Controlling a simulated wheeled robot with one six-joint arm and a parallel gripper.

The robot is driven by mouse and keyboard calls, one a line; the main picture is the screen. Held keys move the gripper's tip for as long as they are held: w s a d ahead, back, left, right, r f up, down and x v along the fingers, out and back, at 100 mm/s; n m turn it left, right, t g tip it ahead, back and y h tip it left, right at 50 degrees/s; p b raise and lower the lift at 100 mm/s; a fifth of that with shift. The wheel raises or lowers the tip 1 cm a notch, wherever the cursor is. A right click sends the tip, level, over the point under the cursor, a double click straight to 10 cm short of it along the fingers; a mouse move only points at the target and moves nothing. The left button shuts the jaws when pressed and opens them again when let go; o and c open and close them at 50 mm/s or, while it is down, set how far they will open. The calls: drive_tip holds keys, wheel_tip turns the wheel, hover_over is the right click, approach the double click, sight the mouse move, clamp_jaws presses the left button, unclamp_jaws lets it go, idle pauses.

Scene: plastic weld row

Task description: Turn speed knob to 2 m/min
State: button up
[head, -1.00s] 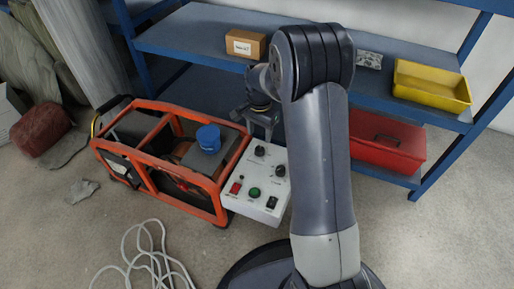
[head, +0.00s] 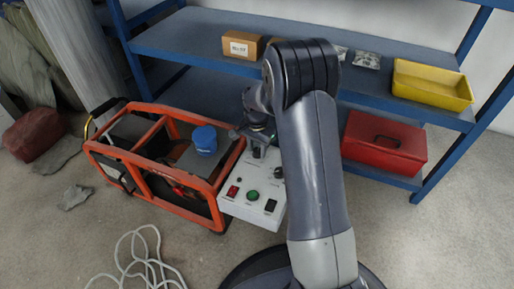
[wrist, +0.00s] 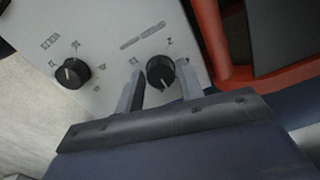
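A white control panel (head: 247,179) stands at the right end of an orange-framed machine. One knob (wrist: 160,72) sits between the fingertips of my gripper (wrist: 158,82). The fingers are apart on either side of it, with a narrow gap showing at the left finger; contact at the right finger cannot be told. The other knob (wrist: 71,74) is free, to the left. The printed labels are too blurred to read surely. In the head view my gripper (head: 257,142) is over the panel's far part.
The panel also bears a red switch (head: 232,191), a green button (head: 252,196) and a black switch (head: 270,206). The orange frame (head: 200,182) is close beside it. A blue shelf (head: 205,40) stands behind. A pale cable (head: 150,262) lies on the floor.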

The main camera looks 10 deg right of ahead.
drive_tip(key=c, duration=0.6)
drive_tip(key=shift+r+n+p, duration=0.1)
drive_tip(key=shift+n+p, duration=0.2)
